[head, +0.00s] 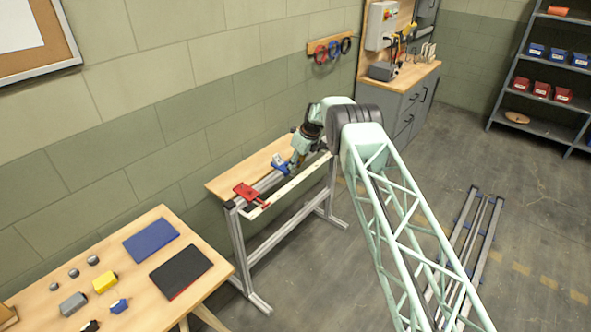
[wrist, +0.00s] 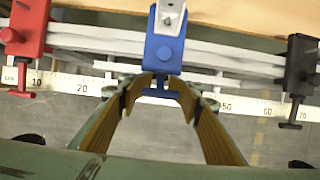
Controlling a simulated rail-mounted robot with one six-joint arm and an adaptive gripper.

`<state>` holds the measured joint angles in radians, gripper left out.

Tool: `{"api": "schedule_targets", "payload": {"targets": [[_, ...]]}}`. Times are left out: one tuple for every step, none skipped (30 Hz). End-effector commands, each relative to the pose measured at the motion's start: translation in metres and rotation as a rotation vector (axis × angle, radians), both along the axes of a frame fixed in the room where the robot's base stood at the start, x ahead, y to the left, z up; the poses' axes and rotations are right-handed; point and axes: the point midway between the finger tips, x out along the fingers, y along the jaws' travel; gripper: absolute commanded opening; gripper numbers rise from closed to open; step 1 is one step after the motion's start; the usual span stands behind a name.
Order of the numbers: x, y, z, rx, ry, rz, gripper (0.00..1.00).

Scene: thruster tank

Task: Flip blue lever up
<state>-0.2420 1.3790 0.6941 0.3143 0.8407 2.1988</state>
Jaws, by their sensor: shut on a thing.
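The blue lever (wrist: 165,45) sits on a grey rail in the middle of the wrist view, with a pale grey metal piece at its far end. Its blue T-shaped lower end (wrist: 160,92) lies between the tips of my gripper (wrist: 159,88). The yellow-padded fingers are shut on it, one on each side, and partly hide its edges. In the head view the blue lever (head: 279,162) is on the rail of the narrow bench, with my gripper (head: 293,166) right beside it. The lever's exact tilt is hard to tell.
A red clamp (wrist: 27,40) is left of the blue lever and a black one (wrist: 300,65) right. A white ruler strip (wrist: 235,106) runs along the rail. A wall (head: 180,100) stands behind the bench. A table (head: 215,285) with mats and small objects is at lower left.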

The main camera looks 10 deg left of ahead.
Motion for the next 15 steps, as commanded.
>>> {"api": "schedule_targets", "payload": {"targets": [[0.0024,0.0002,0.002,-0.006,0.0,-0.001,0.17],[0.0022,0.0003,0.0021,-0.009,0.004,-0.001,0.17],[0.0028,0.0005,0.0027,-0.015,0.006,0.0,0.17],[0.0029,0.0005,0.0028,-0.019,0.007,0.0,0.17],[0.0026,0.0005,0.003,-0.022,0.011,-0.001,0.17],[0.0025,0.0008,0.0033,-0.025,0.014,-0.001,0.17],[0.0028,0.001,0.0036,-0.027,0.014,-0.001,0.17],[0.003,0.0012,0.0038,-0.028,0.015,-0.001,0.17],[0.0029,0.0013,0.0039,-0.031,0.016,0.0,0.17],[0.0028,0.0012,0.0039,-0.033,0.017,0.0,0.17],[0.0026,0.0011,0.0039,-0.034,0.018,0.0,0.17],[0.0024,0.0011,0.0039,-0.035,0.02,0.0,0.17],[0.0023,0.001,0.0038,-0.036,0.02,0.0,0.17],[0.0023,0.0012,0.0039,-0.036,0.02,0.0,0.17],[0.0023,0.0012,0.004,-0.037,0.021,0.0,0.17]]}}
